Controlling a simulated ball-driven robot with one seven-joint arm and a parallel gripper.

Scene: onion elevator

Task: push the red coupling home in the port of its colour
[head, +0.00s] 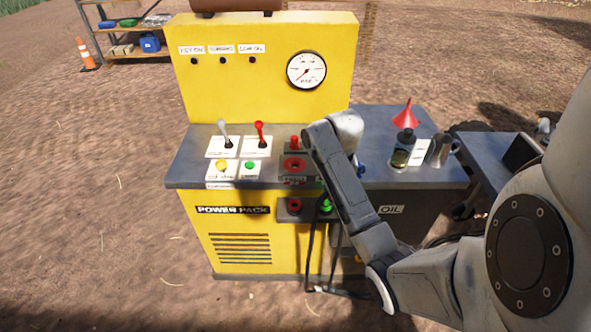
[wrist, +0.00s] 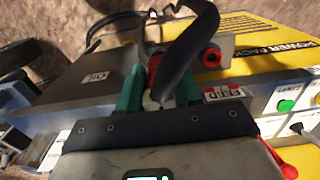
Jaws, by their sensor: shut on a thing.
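My gripper (wrist: 159,92) is shut, its teal fingers closed around the red coupling (wrist: 152,72) with its thick black hose. Only a bit of red shows behind the hose. The red port (wrist: 210,57), a red ring with a dark centre, is on the front plate to the right of the held coupling, apart from it. In the head view the red port (head: 295,205) is at the left of the plate, beside a green fitting (head: 326,205). My arm hides the gripper and the held coupling there.
The yellow power pack (head: 245,235) has levers and a green button (head: 250,166) on its grey top. A red ring (head: 295,164) lies above the front plate. A red funnel (head: 405,115) and metal jug (head: 440,150) stand at the right. Dark hoses (head: 309,255) hang in front.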

